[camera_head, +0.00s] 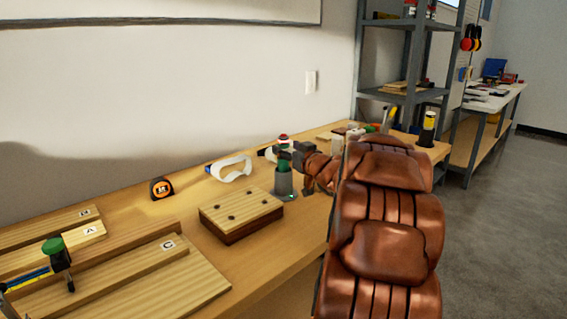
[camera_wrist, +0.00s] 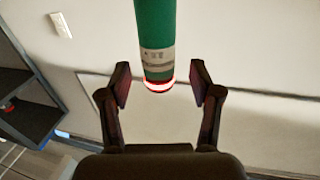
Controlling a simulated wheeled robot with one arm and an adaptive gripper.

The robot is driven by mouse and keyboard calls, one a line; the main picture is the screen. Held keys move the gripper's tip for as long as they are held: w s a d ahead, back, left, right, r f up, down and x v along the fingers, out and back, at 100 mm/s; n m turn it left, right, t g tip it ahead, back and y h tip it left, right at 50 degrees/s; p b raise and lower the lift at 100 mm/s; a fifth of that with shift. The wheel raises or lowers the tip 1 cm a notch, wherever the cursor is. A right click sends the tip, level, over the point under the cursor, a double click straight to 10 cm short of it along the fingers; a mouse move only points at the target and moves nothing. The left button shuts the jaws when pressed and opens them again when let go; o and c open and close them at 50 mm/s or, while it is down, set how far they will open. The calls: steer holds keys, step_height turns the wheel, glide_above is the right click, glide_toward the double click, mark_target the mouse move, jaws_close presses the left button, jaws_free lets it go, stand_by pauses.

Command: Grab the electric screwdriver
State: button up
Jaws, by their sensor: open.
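The electric screwdriver (camera_head: 283,167) appears as a green cylinder with a red and white end, standing upright in a grey cylindrical holder (camera_head: 284,184) on the workbench. Its green body (camera_wrist: 154,25) also shows in the wrist view, with a pale label and a glowing red-white ring at its end. My gripper (camera_head: 287,152) is open around the upper part of the green body. In the wrist view my gripper (camera_wrist: 160,80) has a finger on each side of it, with a visible gap at both sides. The tool's lower part is hidden inside the holder.
A wooden block with holes (camera_head: 241,213) stands just in front of the holder. Safety goggles (camera_head: 231,168) and a tape measure (camera_head: 161,188) lie farther left. A green-handled tool (camera_head: 56,252) stands at the far left by wooden boards (camera_head: 150,275). A metal shelf (camera_head: 408,60) stands behind right.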

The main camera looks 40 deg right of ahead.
steer(key=shift+x, duration=1.4)
steer(key=shift+r, duration=0.1)
steer(key=shift+c, duration=0.2)
jaws_close()
